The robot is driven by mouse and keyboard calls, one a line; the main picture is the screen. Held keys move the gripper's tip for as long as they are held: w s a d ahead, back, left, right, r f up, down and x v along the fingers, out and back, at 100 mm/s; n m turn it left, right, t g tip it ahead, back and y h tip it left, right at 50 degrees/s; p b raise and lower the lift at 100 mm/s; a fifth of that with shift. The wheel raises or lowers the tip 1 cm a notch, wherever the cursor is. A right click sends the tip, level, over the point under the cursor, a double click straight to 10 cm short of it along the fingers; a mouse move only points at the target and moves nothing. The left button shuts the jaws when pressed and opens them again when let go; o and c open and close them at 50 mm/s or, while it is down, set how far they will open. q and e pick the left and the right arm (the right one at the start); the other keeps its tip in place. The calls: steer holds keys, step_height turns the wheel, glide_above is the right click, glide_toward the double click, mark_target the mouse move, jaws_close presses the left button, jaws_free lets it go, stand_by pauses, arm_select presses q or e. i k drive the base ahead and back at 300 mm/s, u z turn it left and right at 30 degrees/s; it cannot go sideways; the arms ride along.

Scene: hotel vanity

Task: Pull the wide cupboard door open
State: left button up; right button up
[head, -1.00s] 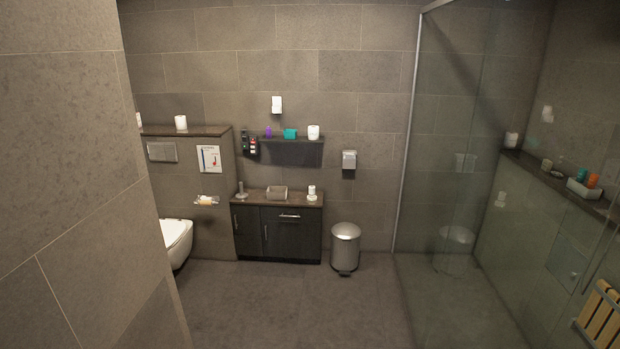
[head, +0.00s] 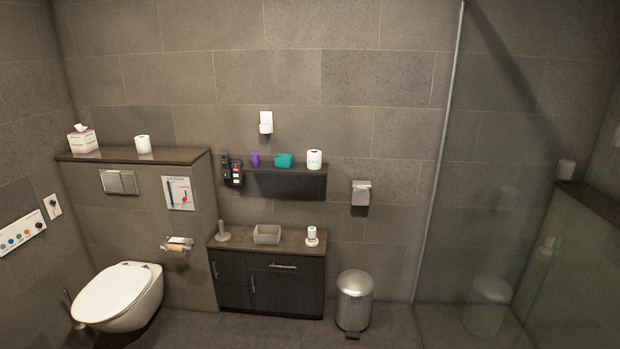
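A low dark cupboard (head: 232,285) with a brown top stands against the back wall, right of the toilet. Its wide door (head: 290,294) is on the right side and looks shut. A short upright handle (head: 252,283) sits at this door's left edge. A horizontal handle (head: 283,267) is above, on what looks like a drawer front. A narrower door on the left has its own upright handle (head: 215,270). Neither of my grippers shows in the head view.
A toilet (head: 118,295) stands at the left and a metal pedal bin (head: 354,301) close to the cupboard's right. A glass shower screen (head: 500,180) is further right. A grey box (head: 267,235) stands on the cupboard top. The floor just before the cupboard looks clear.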

mark_target(300, 293)
steer(key=i, duration=1.85)
steer(key=u, duration=2.65)
steer(key=i, duration=1.65)
steer(key=z, duration=2.2)
